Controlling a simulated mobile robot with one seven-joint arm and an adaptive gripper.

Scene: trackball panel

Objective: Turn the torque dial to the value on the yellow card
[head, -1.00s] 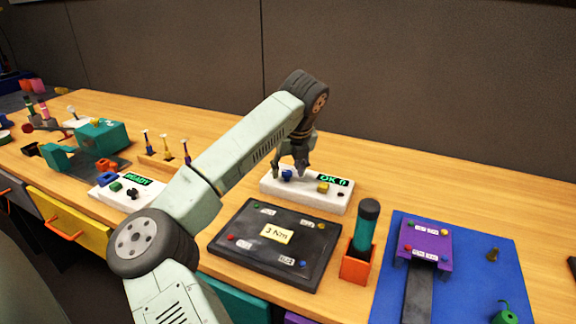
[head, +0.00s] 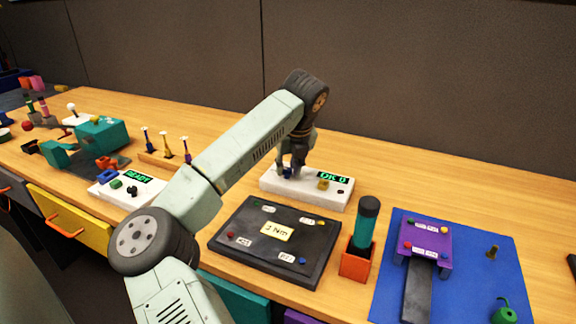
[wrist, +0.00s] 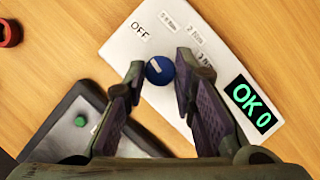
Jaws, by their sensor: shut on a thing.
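The blue torque dial (wrist: 160,72) sits on a white panel (head: 336,196) with a green display reading OK 0. In the wrist view a white mark shows on the dial, with an OFF label at its upper left and several value labels to its upper right, partly too small to read. My gripper (wrist: 160,66) points down and is shut on the dial, one finger on each side. In the head view my gripper (head: 289,172) covers most of the dial. The yellow card (head: 277,232) lies on a dark board and reads 3 Nm.
The dark board (head: 240,245) with coloured buttons lies in front of the panel. An orange holder (head: 356,264) with a green-and-black cylinder stands to its right. Another white panel (head: 150,190) reading READY is at left. Bare table lies behind and right of the dial panel.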

